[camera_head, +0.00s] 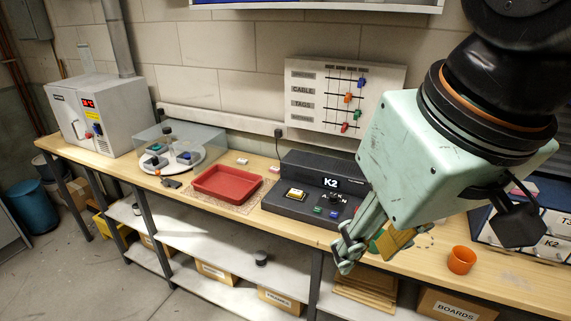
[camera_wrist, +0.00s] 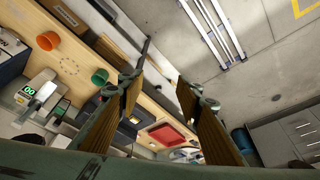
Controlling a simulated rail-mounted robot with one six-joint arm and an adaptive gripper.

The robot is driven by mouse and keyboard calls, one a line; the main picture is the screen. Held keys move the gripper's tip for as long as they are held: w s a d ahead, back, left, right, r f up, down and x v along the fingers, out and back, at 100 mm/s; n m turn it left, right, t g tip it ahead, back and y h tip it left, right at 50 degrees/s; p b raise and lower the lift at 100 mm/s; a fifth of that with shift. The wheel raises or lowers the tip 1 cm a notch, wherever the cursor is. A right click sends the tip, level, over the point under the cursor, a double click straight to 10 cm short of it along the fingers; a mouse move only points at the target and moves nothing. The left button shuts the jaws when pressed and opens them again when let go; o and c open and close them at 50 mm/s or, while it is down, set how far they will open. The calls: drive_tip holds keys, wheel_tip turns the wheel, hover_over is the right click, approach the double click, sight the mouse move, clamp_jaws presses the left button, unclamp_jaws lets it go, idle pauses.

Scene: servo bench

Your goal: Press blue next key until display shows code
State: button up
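The dark console (camera_head: 285,207) stands on the wooden bench in the head view. Its display (camera_head: 331,183) reads "K2". On its sloped front are a blue key (camera_head: 334,213), a green key (camera_head: 318,210) beside it, a lit pale key (camera_head: 295,193) and a black knob. My gripper (camera_head: 364,247) hangs over the bench's front edge, to the right of and apart from the console. In the wrist view my gripper (camera_wrist: 160,92) is open, its two tan-padded fingers wide apart with nothing between them. In that view the left finger partly hides the console.
An orange cup (camera_head: 461,260) stands right of my gripper; a green cup (camera_wrist: 100,76) is close by. A red tray (camera_head: 228,184) lies left of the console.

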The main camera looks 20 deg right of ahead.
drive_tip(key=shift+c, duration=0.5)
clamp_jaws()
idle(1.1)
